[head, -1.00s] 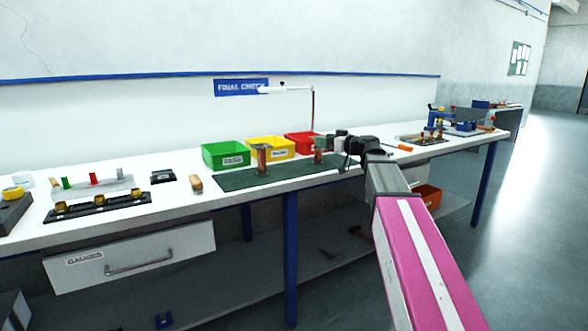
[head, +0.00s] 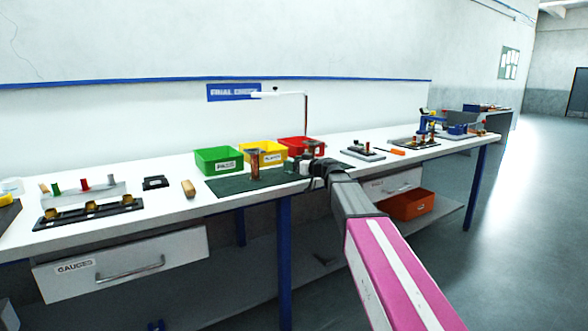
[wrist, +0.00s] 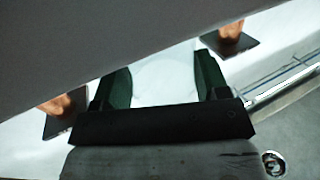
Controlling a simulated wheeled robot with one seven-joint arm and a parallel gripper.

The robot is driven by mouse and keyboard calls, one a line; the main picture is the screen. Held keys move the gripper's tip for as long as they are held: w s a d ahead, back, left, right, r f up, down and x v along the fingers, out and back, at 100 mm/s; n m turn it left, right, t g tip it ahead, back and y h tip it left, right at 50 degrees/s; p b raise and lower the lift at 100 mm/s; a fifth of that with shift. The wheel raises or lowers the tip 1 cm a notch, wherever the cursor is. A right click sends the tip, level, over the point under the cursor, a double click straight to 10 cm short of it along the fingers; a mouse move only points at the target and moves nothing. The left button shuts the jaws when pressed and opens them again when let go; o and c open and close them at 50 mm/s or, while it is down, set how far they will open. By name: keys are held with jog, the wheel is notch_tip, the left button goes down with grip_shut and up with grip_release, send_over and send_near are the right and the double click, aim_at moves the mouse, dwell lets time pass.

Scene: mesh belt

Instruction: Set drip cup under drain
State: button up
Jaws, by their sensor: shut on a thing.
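My gripper (head: 306,161) is over the right part of the green mat (head: 228,185) on the bench in the head view. In the wrist view its green fingers (wrist: 163,78) are shut on a pale, rounded thing (wrist: 165,88), which looks like the drip cup. A copper-coloured fitting (head: 255,163) stands upright on the mat, left of my gripper and apart from it. Two copper fittings on black square bases show in the wrist view, one left (wrist: 62,105) and one right (wrist: 230,38). In the head view my gripper hides most of the right one. I cannot make out a drain opening.
Green (head: 218,160), yellow (head: 262,152) and red (head: 298,147) bins stand behind the mat. A thin lamp post (head: 306,118) rises there. A wooden-handled tool (head: 188,188) lies left of the mat. A large grey surface (wrist: 100,35) blocks the wrist view's upper part.

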jog(key=shift+f, duration=0.95)
jog(key=shift+f, duration=0.1)
jog(key=o, duration=0.9)
jog(key=shift+s+d, duration=0.1)
jog(key=shift+d, duration=0.05)
jog(key=v, duration=1.1)
jog(key=shift+s+d, duration=0.2)
jog(key=shift+d, duration=0.1)
